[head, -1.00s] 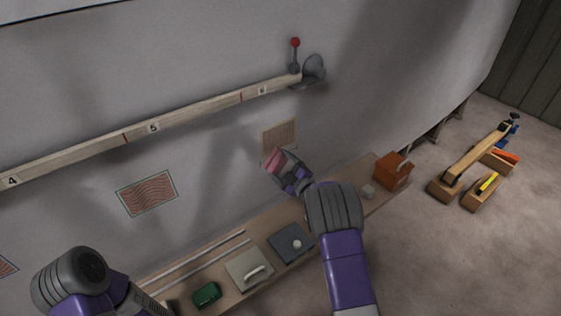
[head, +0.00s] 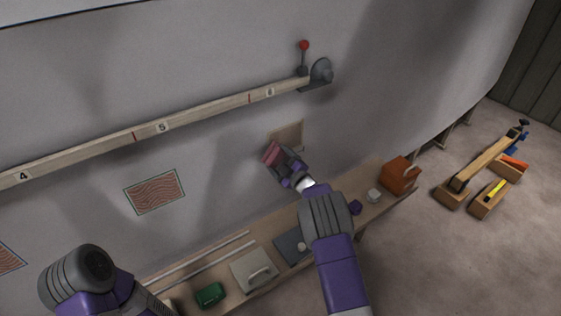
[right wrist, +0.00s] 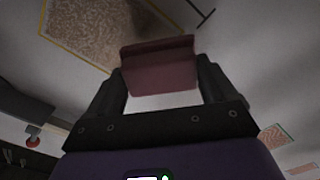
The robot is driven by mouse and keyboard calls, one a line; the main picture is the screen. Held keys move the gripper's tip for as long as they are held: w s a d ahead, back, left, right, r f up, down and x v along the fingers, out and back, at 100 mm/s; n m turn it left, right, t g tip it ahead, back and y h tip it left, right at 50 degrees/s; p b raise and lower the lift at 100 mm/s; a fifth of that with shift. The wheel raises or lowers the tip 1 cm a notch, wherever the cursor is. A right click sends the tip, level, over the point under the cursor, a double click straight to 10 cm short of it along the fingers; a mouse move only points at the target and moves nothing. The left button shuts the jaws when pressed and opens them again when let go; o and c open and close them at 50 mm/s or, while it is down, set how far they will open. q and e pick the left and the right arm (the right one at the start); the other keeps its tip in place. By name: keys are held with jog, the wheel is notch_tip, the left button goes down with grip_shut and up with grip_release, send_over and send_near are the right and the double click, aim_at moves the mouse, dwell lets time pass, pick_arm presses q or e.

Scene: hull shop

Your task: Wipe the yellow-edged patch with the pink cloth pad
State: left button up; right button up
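The pink cloth pad (head: 271,153) is held between the fingers of my right gripper (head: 284,165), in front of the grey hull wall. In the right wrist view the pad (right wrist: 160,68) sits between the two fingers of the gripper (right wrist: 160,88). The yellow-edged patch (head: 290,136), brownish and speckled, is on the wall just behind and right of the pad. In the right wrist view the patch (right wrist: 100,28) lies beyond the pad, which overlaps its edge. I cannot tell whether pad and wall touch. My left arm shows at the lower left; its gripper is out of view.
A numbered rail (head: 200,118) with a red-knobbed lever (head: 304,55) runs above the patch. Red wavy-lined patches (head: 155,192) are further left. Below is a shelf (head: 225,248) with a green item (head: 210,295), a pale handled block (head: 252,270) and an orange box (head: 399,175).

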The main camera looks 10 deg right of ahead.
jog(key=c, duration=0.4)
jog(key=shift+f+b, duration=0.1)
jog(key=shift+b, duration=0.25)
jog(key=shift+b+x, duration=0.35)
jog(key=shift+x, duration=0.6)
jog(key=shift+d, duration=0.15)
dwell(0.3)
